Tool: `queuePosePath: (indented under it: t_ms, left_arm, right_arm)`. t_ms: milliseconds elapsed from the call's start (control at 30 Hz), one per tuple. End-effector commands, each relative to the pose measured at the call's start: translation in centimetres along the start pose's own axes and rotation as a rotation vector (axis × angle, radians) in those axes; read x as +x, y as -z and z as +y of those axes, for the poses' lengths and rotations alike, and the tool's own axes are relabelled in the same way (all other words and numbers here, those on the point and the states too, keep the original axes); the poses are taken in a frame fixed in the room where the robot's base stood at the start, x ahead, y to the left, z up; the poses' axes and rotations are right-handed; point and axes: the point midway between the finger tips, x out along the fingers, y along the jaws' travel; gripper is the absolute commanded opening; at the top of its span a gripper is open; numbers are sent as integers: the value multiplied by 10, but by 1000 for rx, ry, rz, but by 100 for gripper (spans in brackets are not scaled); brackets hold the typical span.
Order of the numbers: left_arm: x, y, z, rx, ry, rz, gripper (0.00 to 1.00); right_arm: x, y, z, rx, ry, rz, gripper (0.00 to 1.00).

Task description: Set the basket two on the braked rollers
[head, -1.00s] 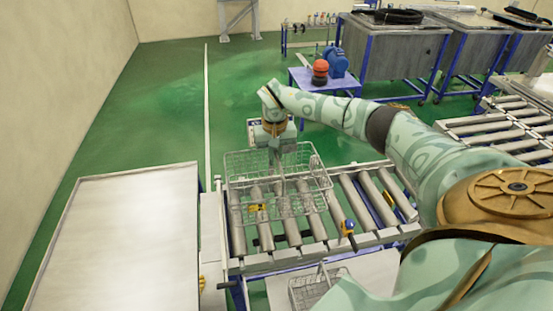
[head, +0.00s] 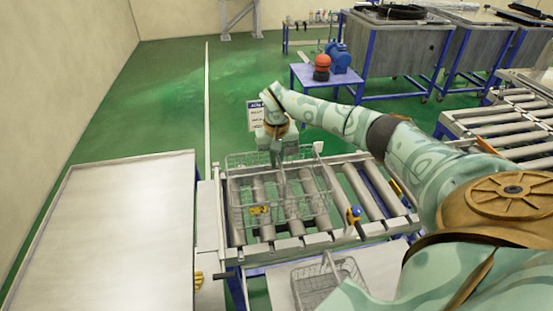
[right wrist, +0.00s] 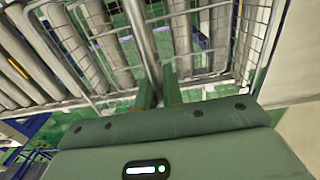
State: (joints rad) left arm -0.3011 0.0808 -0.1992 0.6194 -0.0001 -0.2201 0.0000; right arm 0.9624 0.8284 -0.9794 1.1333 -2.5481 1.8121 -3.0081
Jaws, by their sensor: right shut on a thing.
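My right gripper (head: 278,170) is shut on the upright metal handle of a wire basket (head: 303,205). In the right wrist view the fingers (right wrist: 158,92) close around the handle bar (right wrist: 138,35), with the basket's wire wall (right wrist: 245,35) around it. The basket hangs upright over the left part of a roller conveyor (head: 345,190). I cannot tell whether its bottom touches the rollers. A yellow label (head: 258,210) shows low at its front. No number is readable. My left gripper is not in view.
A second wire basket (head: 325,285) stands on a light surface in front of the rollers. A bare pale table (head: 110,235) is at left. Bare rollers lie right of the held basket.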

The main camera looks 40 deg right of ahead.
Motion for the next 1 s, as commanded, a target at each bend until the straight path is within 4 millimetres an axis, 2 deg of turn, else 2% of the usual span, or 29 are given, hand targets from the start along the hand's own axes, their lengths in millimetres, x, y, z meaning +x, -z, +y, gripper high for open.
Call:
queuePosePath:
  t_ms: [733, 767, 833, 1000]
  left_arm:
    - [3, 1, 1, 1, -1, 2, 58]
    - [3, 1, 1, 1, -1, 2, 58]
    - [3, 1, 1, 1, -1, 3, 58]
    - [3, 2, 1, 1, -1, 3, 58]
  right_arm:
    - [6, 0, 0, -1, 1, 1, 0]
    - [5, 0, 0, -1, 2, 1, 14]
    - [5, 0, 0, -1, 2, 1, 34]
    - [6, 0, 0, -1, 1, 0, 34]
